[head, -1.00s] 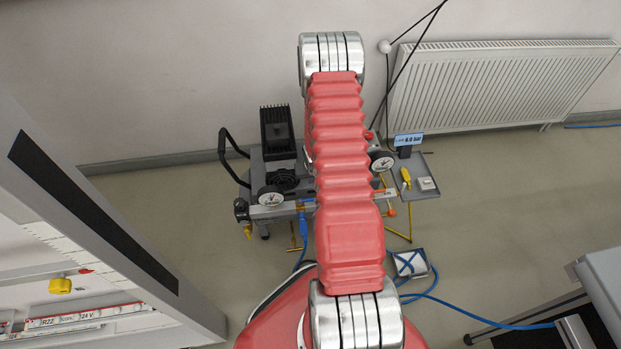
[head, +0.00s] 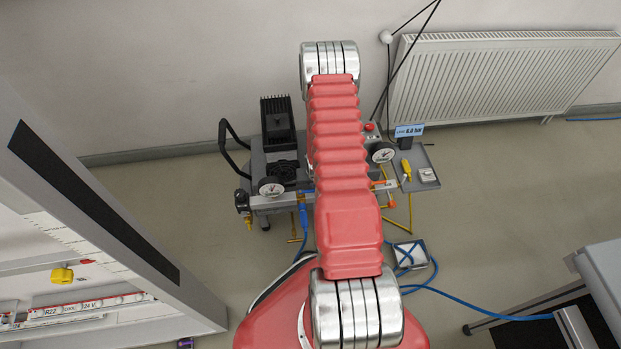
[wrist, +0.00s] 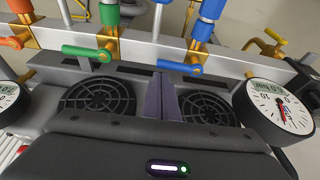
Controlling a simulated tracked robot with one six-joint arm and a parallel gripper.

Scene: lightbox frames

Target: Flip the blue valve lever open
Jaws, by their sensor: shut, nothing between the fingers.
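In the wrist view the blue valve lever (wrist: 176,67) lies sideways along the grey manifold. It runs left from its brass valve (wrist: 196,68), crosswise to the blue-collared outlet (wrist: 208,15). My gripper (wrist: 166,80) shows as two dark fingers closed together, with nothing between them. Its tips are just below the lever's left half in the picture; I cannot tell whether they touch it. In the head view my red arm hides the gripper and most of the valve area.
A green lever (wrist: 86,52) and an orange lever (wrist: 12,42) sit left of the blue one. A gauge (wrist: 279,106) stands at right, near a yellow lever (wrist: 276,36). Fan grilles (wrist: 98,99) lie below the manifold. A side tray (head: 420,160) holds small items.

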